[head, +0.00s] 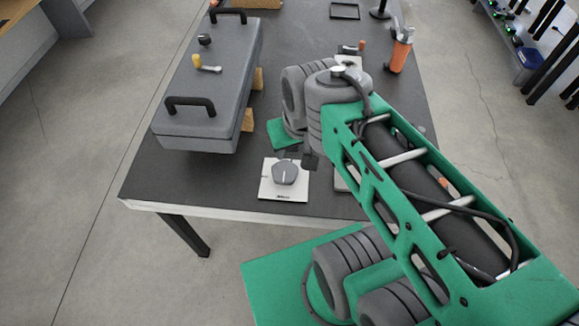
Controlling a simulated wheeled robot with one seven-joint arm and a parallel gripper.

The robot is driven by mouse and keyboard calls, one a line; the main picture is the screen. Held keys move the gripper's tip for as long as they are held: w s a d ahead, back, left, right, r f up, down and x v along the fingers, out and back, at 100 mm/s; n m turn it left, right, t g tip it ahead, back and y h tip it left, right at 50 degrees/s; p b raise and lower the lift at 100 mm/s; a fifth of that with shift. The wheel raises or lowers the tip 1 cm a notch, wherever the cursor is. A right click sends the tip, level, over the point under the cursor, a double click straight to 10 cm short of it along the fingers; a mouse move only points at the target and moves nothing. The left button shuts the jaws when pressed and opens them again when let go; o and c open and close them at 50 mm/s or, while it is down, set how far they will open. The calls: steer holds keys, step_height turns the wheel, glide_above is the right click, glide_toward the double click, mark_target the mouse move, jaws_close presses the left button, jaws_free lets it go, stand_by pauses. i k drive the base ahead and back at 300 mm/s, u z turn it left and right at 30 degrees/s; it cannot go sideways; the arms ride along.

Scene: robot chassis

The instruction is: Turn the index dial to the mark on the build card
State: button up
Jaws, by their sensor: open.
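The index dial (285,171) is a grey, pointed knob on a square white plate (269,190) near the table's front edge. Small dark print shows on the plate's front part, too small to read. My gripper (302,156) is just behind the dial, toward the far side, with its dark fingers pointing down. The fingers are open and look empty, and I cannot tell whether they touch the plate. My arm covers the area right of the dial. I cannot make out a build card or its mark.
A long grey chassis box (212,85) with black handles and a yellow-handled part (203,64) rests on wooden blocks at the left of the dark table (150,176). An orange bottle (400,52) stands at the back right. A pale panel edge (341,178) shows beside my arm.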

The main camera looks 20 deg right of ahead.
mark_target(284, 172)
steer(key=u, duration=0.05)
steer(key=k, duration=0.4)
steer(key=u, duration=1.7)
steer(key=i, duration=0.75)
